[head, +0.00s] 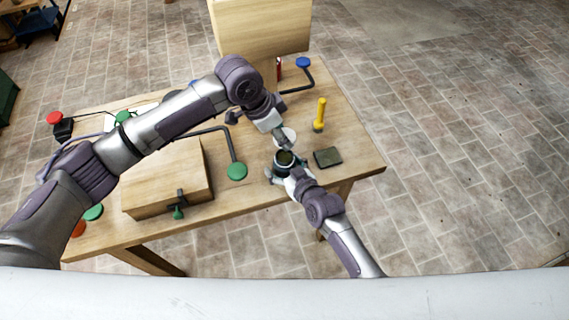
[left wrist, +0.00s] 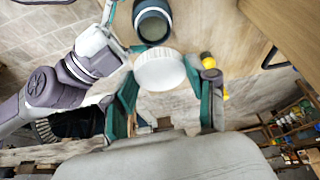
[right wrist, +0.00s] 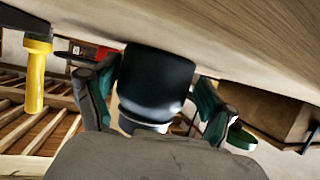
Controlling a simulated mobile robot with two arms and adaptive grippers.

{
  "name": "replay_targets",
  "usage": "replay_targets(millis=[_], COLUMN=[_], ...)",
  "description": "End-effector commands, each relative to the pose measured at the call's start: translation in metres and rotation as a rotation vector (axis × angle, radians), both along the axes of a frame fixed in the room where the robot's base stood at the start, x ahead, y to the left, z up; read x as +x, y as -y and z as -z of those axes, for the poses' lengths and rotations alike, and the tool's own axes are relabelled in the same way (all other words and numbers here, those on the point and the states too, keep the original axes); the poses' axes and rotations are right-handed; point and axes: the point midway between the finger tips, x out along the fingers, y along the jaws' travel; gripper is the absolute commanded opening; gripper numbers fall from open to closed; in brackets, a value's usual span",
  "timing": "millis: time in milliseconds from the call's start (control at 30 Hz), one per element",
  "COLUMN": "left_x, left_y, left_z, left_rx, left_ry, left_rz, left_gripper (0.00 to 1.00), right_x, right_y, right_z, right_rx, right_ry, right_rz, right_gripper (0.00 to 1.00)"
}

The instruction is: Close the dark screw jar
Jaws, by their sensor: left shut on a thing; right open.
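The dark jar (head: 285,162) stands on the table near its front right part, with its open mouth facing up. It also shows in the left wrist view (left wrist: 152,22) and large in the right wrist view (right wrist: 155,85). The white round lid (head: 287,136) is off the jar, just behind it in the head view. My left gripper (left wrist: 163,76) is shut on the lid, one finger at each side. My right gripper (right wrist: 157,92) is open, with its fingers on either side of the jar; contact is hard to tell.
A dark flat block (head: 327,157) lies right of the jar, and a yellow-handled tool (head: 320,114) stands behind it. A wooden box (head: 165,182) and a lever with a green knob (head: 237,171) are to the left. A wooden panel (head: 260,28) rises at the back.

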Motion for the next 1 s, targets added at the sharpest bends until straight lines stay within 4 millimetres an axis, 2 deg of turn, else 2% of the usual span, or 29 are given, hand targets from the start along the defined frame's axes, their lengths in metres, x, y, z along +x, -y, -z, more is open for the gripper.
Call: replay_targets(millis=[67, 533, 567, 733, 1000], left_x=[0.000, 0.000, 0.000, -0.001, -0.003], left_y=[0.000, 0.000, 0.000, -0.001, -0.005], left_z=[0.000, 0.000, 0.000, 0.009, 0.047], left_rx=[0.000, 0.000, 0.000, 0.000, -0.002], left_ry=[0.000, 0.000, 0.000, -0.004, -0.002], left_rz=[0.000, 0.000, 0.000, -0.001, -0.002], left_gripper=[0.41, 0.41, 0.41, 0.41, 0.41], right_x=[0.000, 0.000, -0.001, -0.001, -0.001], right_y=[0.000, 0.000, 0.000, 0.000, 0.000], right_z=[0.000, 0.000, 0.000, 0.001, 0.001], right_rx=[0.000, 0.000, 0.000, -0.001, -0.001], right_ry=[0.000, -0.001, -0.001, -0.002, -0.002], right_rz=[0.000, 0.000, 0.000, 0.000, 0.000], right_gripper=[0.84, 0.06, 0.03, 0.03, 0.03])
